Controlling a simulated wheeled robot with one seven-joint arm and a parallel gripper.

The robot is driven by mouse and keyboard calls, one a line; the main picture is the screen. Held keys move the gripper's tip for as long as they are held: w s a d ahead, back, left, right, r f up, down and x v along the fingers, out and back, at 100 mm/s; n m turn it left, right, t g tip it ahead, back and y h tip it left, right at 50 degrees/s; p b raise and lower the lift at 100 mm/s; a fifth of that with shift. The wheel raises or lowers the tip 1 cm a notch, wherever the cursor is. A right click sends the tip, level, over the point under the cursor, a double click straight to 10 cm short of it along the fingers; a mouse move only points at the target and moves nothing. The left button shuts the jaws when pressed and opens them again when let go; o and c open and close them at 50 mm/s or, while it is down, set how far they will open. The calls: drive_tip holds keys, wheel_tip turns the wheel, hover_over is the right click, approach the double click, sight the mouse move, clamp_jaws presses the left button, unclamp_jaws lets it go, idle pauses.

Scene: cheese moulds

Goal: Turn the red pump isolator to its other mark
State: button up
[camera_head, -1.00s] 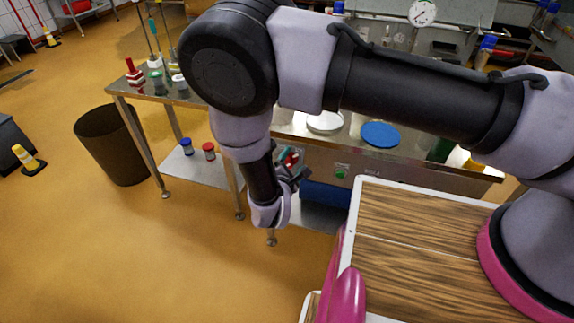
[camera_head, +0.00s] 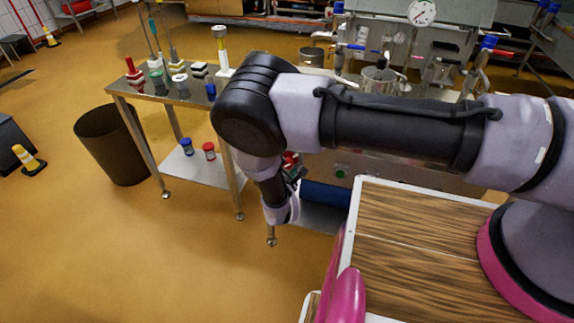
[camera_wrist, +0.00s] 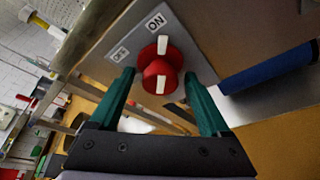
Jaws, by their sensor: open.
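The red pump isolator (camera_wrist: 158,75) is a round red knob with a white stripe, on a grey plate (camera_wrist: 187,42) in the wrist view. Its stripe points toward the ON label (camera_wrist: 155,22); the OFF label (camera_wrist: 118,54) lies to the left. My gripper (camera_wrist: 158,77) is open, with one teal finger on each side of the knob. The fingertips reach about level with the knob, and gaps show on both sides. In the head view only a bit of red (camera_head: 290,157) shows beside my wrist; my arm hides the rest.
A blue roll-like object (camera_wrist: 268,68) lies to the right in the wrist view. In the head view a steel table (camera_head: 125,84) holds several coloured items. A brown bin (camera_head: 108,145) stands at the left, with open floor before it.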

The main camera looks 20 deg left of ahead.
drive_tip(key=shift+w, duration=0.2)
drive_tip(key=shift+c, duration=0.3)
drive_tip(key=c, duration=1.1)
drive_tip(key=shift+d+f, duration=0.1)
